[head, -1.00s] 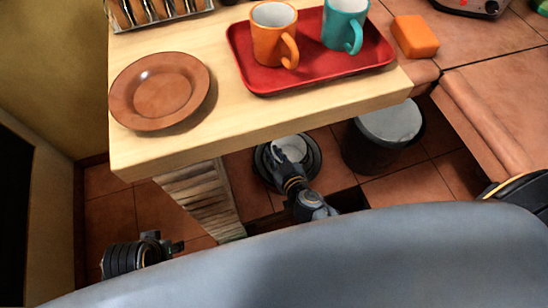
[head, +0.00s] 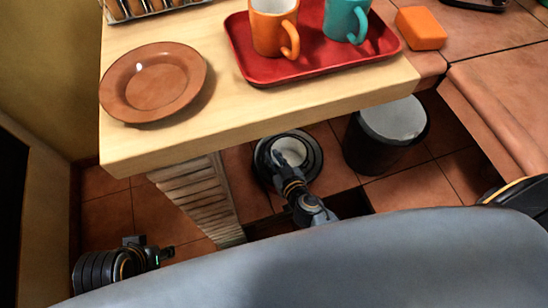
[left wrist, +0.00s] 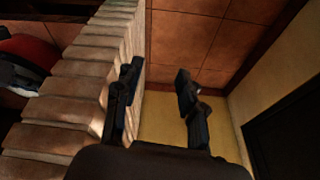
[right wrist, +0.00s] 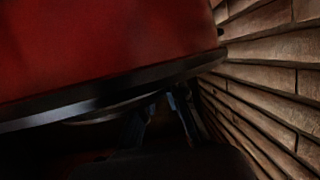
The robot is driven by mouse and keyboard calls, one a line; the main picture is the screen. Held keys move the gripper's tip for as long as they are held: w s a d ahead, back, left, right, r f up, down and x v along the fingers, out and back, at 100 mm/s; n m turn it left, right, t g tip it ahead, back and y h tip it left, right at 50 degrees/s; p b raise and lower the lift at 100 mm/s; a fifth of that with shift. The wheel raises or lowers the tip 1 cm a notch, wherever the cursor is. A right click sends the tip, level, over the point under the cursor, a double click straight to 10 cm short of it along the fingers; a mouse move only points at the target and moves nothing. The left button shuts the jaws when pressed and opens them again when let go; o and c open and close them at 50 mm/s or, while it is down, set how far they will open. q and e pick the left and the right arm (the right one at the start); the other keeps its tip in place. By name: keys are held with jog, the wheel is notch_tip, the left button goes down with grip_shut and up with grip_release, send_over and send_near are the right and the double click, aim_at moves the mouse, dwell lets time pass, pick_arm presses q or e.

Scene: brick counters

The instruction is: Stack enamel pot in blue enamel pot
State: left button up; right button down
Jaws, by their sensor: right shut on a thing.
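A round, dark-rimmed vessel with a white inside (head: 292,149) shows low beyond the table edge in the head view; I take it for the enamel pot. A wide dark ring surrounds the white, and I cannot tell whether that ring is a second pot. My right gripper (head: 275,158) is shut at the vessel's left side; its fingers also show in the right wrist view (right wrist: 163,105). No clearly blue pot can be made out. My left gripper (head: 167,252) is low at the left, away from the vessel; in the left wrist view (left wrist: 155,82) its fingers are apart and empty.
The wooden tabletop (head: 225,118) overhangs close by, with a brown plate (head: 152,82) and a red tray (head: 330,68) holding two mugs. A bin (head: 385,135) stands right of the vessel. Brickwork (right wrist: 270,80) and an unidentified red surface (right wrist: 100,45) crowd the right wrist view.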

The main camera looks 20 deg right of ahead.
jog(key=c, duration=1.8)
grip_release()
jog(key=o, duration=0.4)
jog(key=shift+r, duration=0.1)
